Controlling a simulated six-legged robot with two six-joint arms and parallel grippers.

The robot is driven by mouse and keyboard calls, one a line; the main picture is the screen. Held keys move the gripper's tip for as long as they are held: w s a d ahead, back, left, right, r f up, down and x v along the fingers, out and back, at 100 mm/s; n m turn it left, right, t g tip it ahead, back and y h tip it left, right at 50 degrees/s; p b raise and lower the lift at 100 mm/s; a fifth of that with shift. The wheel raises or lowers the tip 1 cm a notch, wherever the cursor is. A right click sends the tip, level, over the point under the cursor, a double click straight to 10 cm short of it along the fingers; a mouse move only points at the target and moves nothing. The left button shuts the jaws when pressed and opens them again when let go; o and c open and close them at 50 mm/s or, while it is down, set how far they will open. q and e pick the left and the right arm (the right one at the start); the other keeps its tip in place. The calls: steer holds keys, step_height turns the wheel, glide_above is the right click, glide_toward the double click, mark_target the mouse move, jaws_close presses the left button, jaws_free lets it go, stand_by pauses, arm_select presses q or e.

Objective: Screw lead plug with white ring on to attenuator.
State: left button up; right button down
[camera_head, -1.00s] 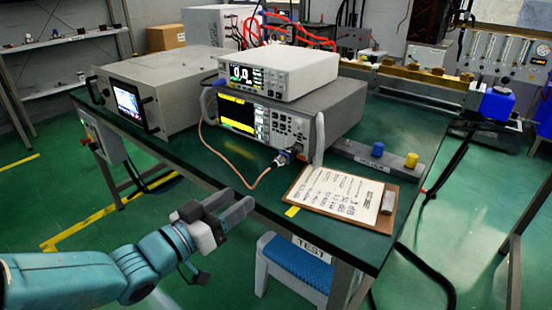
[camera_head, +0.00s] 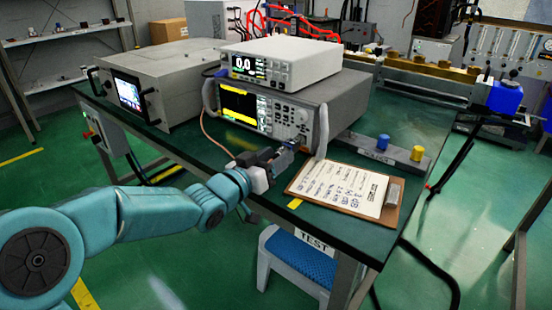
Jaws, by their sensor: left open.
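My left gripper (camera_head: 284,153) is open, with its fingers by the lower front of the large instrument (camera_head: 290,118), near the connector where the copper-coloured lead ended. The lead (camera_head: 205,130) leaves the instrument's left side and runs down behind my gripper. Its plug end is mostly hidden by the fingers; I cannot tell whether the fingers are around it or beside it. A white ring is too small to make out. I cannot clearly pick out the attenuator. My right gripper is not in view.
A white meter (camera_head: 282,64) sits on the instrument. A clipboard (camera_head: 345,188) lies to the right of my gripper. Behind it, a grey block (camera_head: 350,146) carries a blue cap (camera_head: 383,142) and a yellow cap (camera_head: 417,153). A blue stool (camera_head: 300,258) stands below the bench edge.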

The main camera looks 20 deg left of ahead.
arm_select(q)
steer(key=shift+w+d, duration=0.15)
steer(key=shift+w, duration=0.25)
jaws_close()
steer(key=shift+f+m+b, duration=0.2)
steer(key=shift+m+b, duration=0.2)
steer(key=shift+b, duration=0.25)
steer(key=shift+m, duration=0.3)
steer(key=shift+r, duration=0.2)
jaws_free()
steer(key=shift+s, duration=0.1)
